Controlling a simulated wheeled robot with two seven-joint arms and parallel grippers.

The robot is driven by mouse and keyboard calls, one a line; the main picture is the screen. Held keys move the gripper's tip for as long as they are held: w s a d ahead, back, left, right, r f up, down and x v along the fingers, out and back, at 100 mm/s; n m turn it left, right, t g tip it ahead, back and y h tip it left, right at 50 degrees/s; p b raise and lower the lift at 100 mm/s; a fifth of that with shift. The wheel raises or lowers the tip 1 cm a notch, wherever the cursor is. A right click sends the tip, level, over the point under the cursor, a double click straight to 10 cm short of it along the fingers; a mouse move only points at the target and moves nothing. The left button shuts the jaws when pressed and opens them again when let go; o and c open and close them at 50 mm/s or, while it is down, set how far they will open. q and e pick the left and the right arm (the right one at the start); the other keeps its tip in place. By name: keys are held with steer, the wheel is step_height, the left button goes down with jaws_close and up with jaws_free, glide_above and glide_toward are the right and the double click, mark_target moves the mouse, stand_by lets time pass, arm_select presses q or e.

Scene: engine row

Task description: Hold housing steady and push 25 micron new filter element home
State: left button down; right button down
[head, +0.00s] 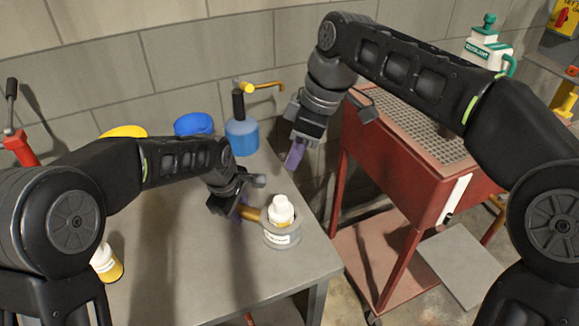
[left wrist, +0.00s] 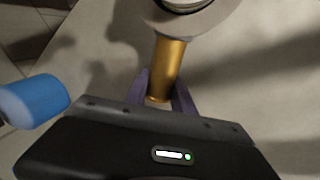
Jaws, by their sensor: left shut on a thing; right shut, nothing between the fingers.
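The grey housing (head: 281,236), with a white label, stands on the grey bench near its right edge. A gold stub (head: 249,213) sticks out of its left side; it also shows in the left wrist view (left wrist: 167,67). A white filter element (head: 281,209) with a stepped top sits upright in the housing's mouth, its upper part standing above the rim. Its lower part is hidden inside. My left gripper (head: 240,207) is shut on the gold stub, purple fingers on either side. My right gripper (head: 295,154) is shut and empty, above and behind the housing, apart from it.
A blue pump bottle (head: 241,137) and a blue object (head: 193,124) stand at the bench's back. A white-and-yellow bottle (head: 106,263) stands at left, partly behind my left arm. A red cart (head: 400,170) stands right of the bench, across a gap.

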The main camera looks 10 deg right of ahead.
arm_select(q)
steer(key=c, duration=1)
jaws_free()
steer(key=v, duration=1.2)
steer(key=shift+s+f, duration=0.1)
steer(key=shift+s, duration=0.05)
